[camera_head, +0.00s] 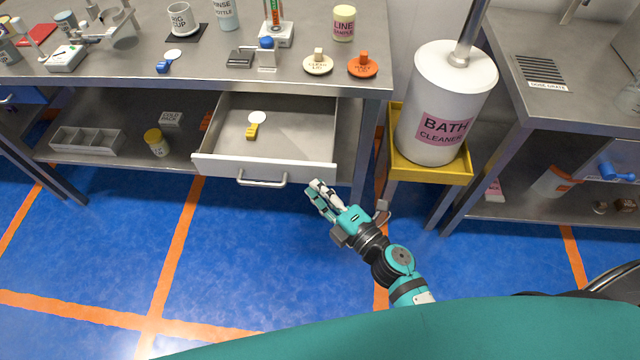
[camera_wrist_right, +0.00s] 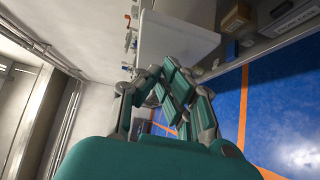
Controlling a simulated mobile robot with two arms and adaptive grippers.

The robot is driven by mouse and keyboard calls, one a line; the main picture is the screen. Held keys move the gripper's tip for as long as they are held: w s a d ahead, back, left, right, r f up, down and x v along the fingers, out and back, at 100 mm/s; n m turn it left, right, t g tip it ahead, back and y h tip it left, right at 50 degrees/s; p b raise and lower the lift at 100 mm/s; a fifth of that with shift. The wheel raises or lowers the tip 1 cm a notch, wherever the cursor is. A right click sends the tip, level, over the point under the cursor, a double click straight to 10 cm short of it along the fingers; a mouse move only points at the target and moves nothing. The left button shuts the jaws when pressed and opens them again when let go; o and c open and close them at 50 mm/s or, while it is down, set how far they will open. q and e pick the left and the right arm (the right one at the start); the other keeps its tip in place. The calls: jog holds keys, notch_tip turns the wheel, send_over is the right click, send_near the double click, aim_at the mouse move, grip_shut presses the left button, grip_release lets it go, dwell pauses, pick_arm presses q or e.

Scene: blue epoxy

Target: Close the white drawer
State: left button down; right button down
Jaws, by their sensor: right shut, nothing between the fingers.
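The white drawer (camera_head: 263,171) is pulled out under the steel bench in the head view. Its front panel carries a grey bar handle (camera_head: 262,181). Inside the drawer lie a small yellow item (camera_head: 252,131) and a white round tag (camera_head: 257,117). My right gripper (camera_head: 315,190) is shut and empty, just right of the handle and apart from it in the picture. In the right wrist view the shut gripper (camera_wrist_right: 165,82) shows before a pale panel (camera_wrist_right: 175,40), probably the drawer front. My left gripper is not in view.
The steel bench (camera_head: 120,75) holds cups, lids and bottles. A lower shelf has a divided grey tray (camera_head: 86,141) and a yellow-capped jar (camera_head: 156,142). Right of the drawer, a white bath cleaner container (camera_head: 440,105) stands on a yellow stand (camera_head: 432,171). The blue floor in front is clear.

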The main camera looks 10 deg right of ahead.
aim_at(329, 124)
jog(key=shift+w, duration=0.2)
jog(key=shift+w+d, duration=0.1)
jog(key=shift+w+d+r, duration=0.1)
jog(key=shift+w+d, duration=0.05)
jog(key=shift+w, duration=0.4)
jog(key=w+d, duration=0.1)
jog(key=w, duration=0.2)
jog(key=w+d, duration=0.1)
jog(key=w, duration=0.2)
jog(key=w+d, duration=0.1)
jog(key=w, duration=0.2)
jog(key=w+d, duration=0.1)
jog(key=w, duration=0.2)
jog(key=w+d+b, duration=0.1)
jog(key=w, duration=0.2)
jog(key=w+d+b, duration=0.1)
jog(key=w, duration=0.2)
jog(key=shift+w+f, duration=0.2)
jog(key=shift+w+d+r, duration=0.1)
jog(key=shift+w+d, duration=0.15)
jog(key=shift+w, duration=0.35)
jog(key=shift+w+r+b, duration=0.15)
jog(key=shift+b, duration=0.15)
jog(key=shift+w+d, duration=0.1)
